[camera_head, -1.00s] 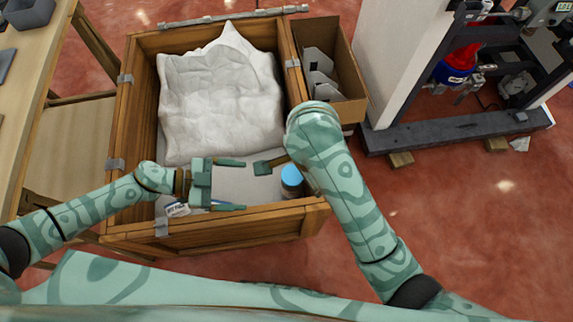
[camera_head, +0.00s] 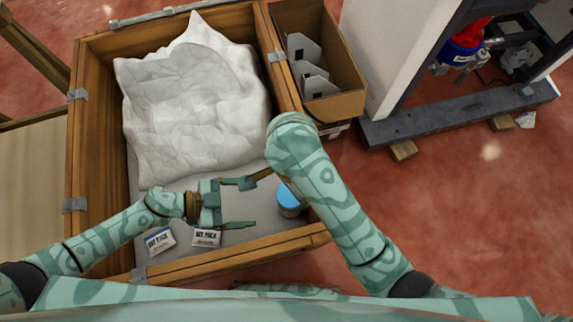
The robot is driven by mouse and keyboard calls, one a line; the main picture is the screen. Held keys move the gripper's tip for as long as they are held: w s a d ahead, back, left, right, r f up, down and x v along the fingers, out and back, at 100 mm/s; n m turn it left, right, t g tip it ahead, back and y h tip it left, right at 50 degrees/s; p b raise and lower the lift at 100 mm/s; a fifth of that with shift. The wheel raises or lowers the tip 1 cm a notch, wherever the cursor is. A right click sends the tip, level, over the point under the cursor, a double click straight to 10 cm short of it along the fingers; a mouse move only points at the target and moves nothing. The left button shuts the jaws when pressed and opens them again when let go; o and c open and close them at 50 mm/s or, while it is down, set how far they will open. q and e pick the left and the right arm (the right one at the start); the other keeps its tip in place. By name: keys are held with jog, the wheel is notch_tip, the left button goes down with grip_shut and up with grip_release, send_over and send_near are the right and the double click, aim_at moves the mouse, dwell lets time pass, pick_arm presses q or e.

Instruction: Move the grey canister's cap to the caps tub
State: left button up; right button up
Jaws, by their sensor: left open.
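A canister with a light blue cap (camera_head: 290,193) stands upright in the front right corner of the wooden crate (camera_head: 215,262). Its body (camera_head: 291,211) shows only as a thin darker strip under the cap. My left gripper (camera_head: 252,204) is open and empty, with its fingers pointing right toward the canister and a gap between them. My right arm passes just right of the canister. My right gripper (camera_head: 262,175) is largely hidden behind its own wrist, and its jaws cannot be made out. I cannot pick out a caps tub.
A crumpled white sheet (camera_head: 195,100) fills the back of the crate. Two white dry packs (camera_head: 206,238) (camera_head: 160,240) lie at its front. A cardboard box (camera_head: 343,105) with grey plates (camera_head: 305,50) stands beside it on the right. A dark-framed machine (camera_head: 440,125) stands farther right.

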aim_at(283, 201)
pick_arm(q)
jog(key=x, duration=1.1)
